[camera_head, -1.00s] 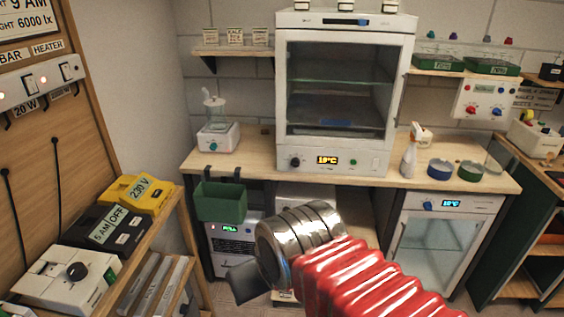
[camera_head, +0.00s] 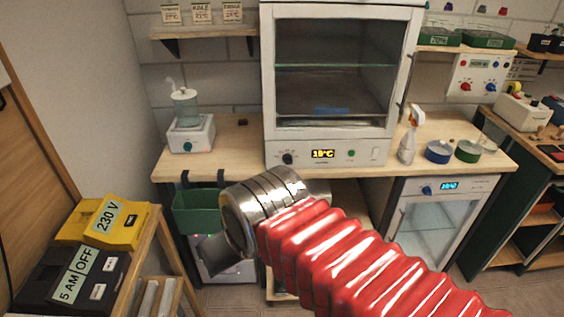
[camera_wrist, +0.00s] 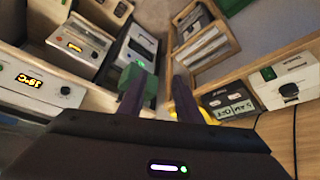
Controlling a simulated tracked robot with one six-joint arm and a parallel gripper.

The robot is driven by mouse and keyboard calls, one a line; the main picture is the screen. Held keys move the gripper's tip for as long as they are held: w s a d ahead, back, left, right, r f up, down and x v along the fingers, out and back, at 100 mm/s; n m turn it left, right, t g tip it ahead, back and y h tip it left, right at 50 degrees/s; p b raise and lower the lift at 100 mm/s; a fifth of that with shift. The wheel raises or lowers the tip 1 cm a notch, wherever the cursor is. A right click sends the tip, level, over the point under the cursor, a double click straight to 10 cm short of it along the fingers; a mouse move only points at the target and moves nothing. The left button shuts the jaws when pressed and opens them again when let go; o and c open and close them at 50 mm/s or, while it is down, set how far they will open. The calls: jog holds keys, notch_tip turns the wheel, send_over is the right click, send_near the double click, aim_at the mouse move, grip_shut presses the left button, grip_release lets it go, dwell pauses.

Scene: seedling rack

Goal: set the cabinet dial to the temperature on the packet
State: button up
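The white cabinet (camera_head: 273,100) with a glass door stands on the bench in the head view. Its black dial (camera_head: 287,158) is at the left of the lower panel, beside an amber display (camera_head: 323,153) that seems to read 19°C. The dial (camera_wrist: 65,90) and display (camera_wrist: 28,80) also show at the left of the wrist view. Three seed packets (camera_head: 204,13) stand on the wall shelf; one says KALE, but their temperatures are too small to read surely. My gripper (camera_wrist: 157,92) is empty, its fingers apart. In the head view it is mostly hidden, below and left of the dial, not touching it.
A green bin (camera_head: 196,212) hangs at the bench front. A humidifier (camera_head: 190,133) stands left of the cabinet; a spray bottle (camera_head: 409,138) and bowls stand right. A small fridge (camera_head: 444,217) is under the bench. A yellow 230 V box (camera_head: 103,221) sits at left.

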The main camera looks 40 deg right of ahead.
jog(key=shift+o, duration=0.5)
jog(key=shift+o, duration=0.7)
jog(key=shift+w, duration=0.15)
jog(key=shift+o, duration=0.8)
jog(key=w+d+f+t, duration=0.1)
jog(key=w+d, duration=0.2)
jog(key=w, duration=0.3)
jog(key=w+d+f+t+h, duration=0.1)
jog(key=w+d+f, duration=0.1)
jog(key=w, duration=0.5)
jog(key=shift+d+f+t, duration=0.15)
jog(key=shift+d+t, duration=0.25)
jog(key=shift+d, duration=0.45)
jog(key=w+d+f+t+h, duration=0.2)
jog(key=w+d+f+t, duration=0.15)
jog(key=w+d, duration=0.35)
jog(key=w+d+f+t+h, duration=0.2)
jog(key=w+d+f, duration=0.25)
jog(key=d, duration=0.55)
jog(key=s+d+f+m+t+h, duration=0.1)
jog(key=s+d+f+h, duration=0.3)
jog(key=d, duration=0.3)
jog(key=shift+s+f+t, duration=0.35)
jog(key=shift+f, duration=0.35)
